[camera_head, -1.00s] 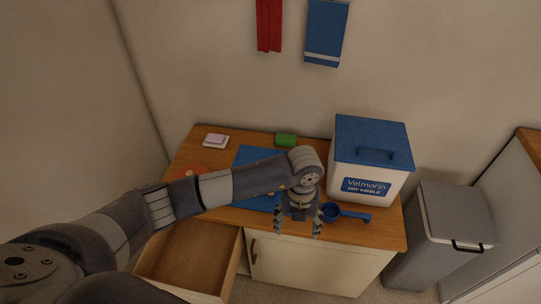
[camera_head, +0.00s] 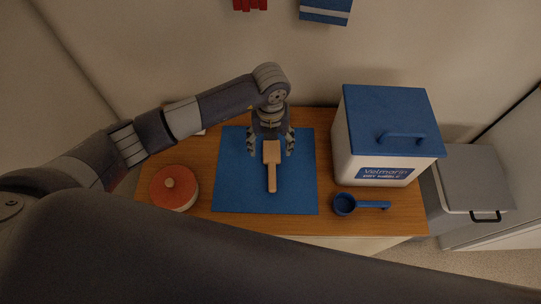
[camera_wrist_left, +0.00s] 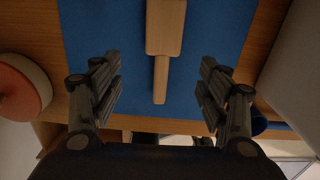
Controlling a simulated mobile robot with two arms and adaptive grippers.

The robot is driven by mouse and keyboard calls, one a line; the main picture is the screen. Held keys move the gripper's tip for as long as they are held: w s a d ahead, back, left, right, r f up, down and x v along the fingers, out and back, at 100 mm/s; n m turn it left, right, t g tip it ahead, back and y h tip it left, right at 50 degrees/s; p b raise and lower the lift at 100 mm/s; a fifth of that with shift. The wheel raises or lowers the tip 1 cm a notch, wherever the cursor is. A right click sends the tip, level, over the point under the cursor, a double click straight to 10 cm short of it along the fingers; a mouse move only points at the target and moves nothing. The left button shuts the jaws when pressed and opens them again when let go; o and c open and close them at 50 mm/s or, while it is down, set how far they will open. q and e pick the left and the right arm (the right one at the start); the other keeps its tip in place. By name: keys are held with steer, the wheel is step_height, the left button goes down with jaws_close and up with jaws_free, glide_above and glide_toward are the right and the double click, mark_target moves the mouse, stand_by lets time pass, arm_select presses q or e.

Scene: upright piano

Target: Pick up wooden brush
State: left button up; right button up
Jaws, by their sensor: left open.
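The wooden brush (camera_head: 272,170) lies on a blue mat (camera_head: 235,185) on the wooden counter, its wide head toward the wall and its handle toward me. My left gripper (camera_head: 272,151) is over the head end of the brush, fingers open on either side. In the left wrist view the brush (camera_wrist_left: 162,40) runs down the middle between the open fingers of my left gripper (camera_wrist_left: 160,90), apart from both. I cannot tell the height gap exactly. My right gripper is not in view.
A round container with a red lid (camera_head: 173,187) stands left of the mat. A blue scoop (camera_head: 346,204) and a white kibble bin with a blue lid (camera_head: 390,125) are on the right. A grey trash bin (camera_head: 470,180) stands beside the counter.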

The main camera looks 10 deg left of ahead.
mark_target(272, 160)
arm_select(q)
step_height(272, 160, down, 3)
steer(key=shift+f+b, duration=0.1)
steer(key=shift+b, duration=0.7)
steer(key=shift+f, duration=0.3)
steer(key=shift+w+f+b, duration=0.1)
steer(key=shift+f+b, duration=0.1)
steer(key=shift+b, duration=0.15)
steer(key=shift+f, duration=0.25)
steer(key=f+b, duration=0.4)
steer(key=shift+w+d+f, duration=0.15)
steer(key=shift+d, duration=0.05)
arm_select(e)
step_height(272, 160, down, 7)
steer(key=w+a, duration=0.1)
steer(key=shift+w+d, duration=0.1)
arm_select(q)
steer(key=c, duration=1.2)
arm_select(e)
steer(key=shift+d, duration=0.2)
